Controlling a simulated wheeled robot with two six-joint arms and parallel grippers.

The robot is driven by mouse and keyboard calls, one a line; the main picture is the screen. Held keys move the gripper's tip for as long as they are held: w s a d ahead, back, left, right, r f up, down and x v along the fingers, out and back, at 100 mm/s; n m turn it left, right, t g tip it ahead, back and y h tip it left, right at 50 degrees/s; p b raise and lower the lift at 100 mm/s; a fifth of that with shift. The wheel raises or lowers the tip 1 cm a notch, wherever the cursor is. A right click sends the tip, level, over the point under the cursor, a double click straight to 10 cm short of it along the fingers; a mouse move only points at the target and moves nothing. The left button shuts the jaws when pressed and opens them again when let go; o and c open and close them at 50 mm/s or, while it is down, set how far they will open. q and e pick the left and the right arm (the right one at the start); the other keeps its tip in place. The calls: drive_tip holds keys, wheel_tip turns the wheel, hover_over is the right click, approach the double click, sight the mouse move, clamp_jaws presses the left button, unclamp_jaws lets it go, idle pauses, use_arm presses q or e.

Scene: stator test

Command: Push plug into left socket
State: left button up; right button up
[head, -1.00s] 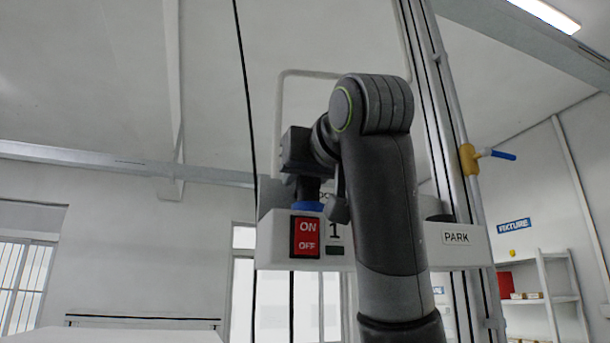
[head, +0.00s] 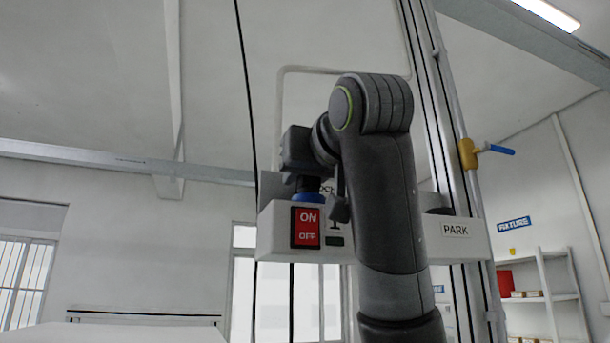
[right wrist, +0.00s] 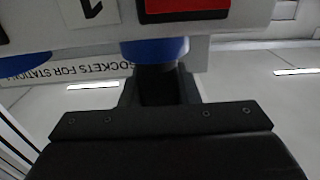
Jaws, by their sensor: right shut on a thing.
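A white socket box (head: 385,237) hangs beside a tall rail in the head view. It carries a red ON/OFF switch (head: 306,227) at its left end and a PARK label (head: 456,229) at its right end. The plug's blue part (head: 308,197) shows just above the switch, at the box's upper edge; it also shows in the right wrist view (right wrist: 155,50). My right gripper (head: 307,183) is shut on the plug from above. The left socket's opening is hidden, and I cannot tell how deep the plug sits. My left gripper is not in view.
A dark round part (head: 437,211) stands at the box's PARK end, partly behind my right arm. A yellow valve with a blue handle (head: 495,149) is on the rail at right. Shelves (head: 540,285) stand far right. A pale surface (head: 125,333) lies lower left.

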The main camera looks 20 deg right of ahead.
drive_tip(key=shift+f, duration=0.2)
drive_tip(key=o, duration=1)
drive_tip(key=shift+o, duration=0.2)
drive_tip(key=shift+s, duration=0.1)
drive_tip(key=shift+s+b, duration=0.3)
drive_tip(key=shift+b, duration=0.2)
drive_tip(key=s+b, duration=1)
drive_tip(key=s, duration=0.6)
drive_tip(key=shift+s+d+b, duration=0.3)
drive_tip(key=shift+b, duration=0.1)
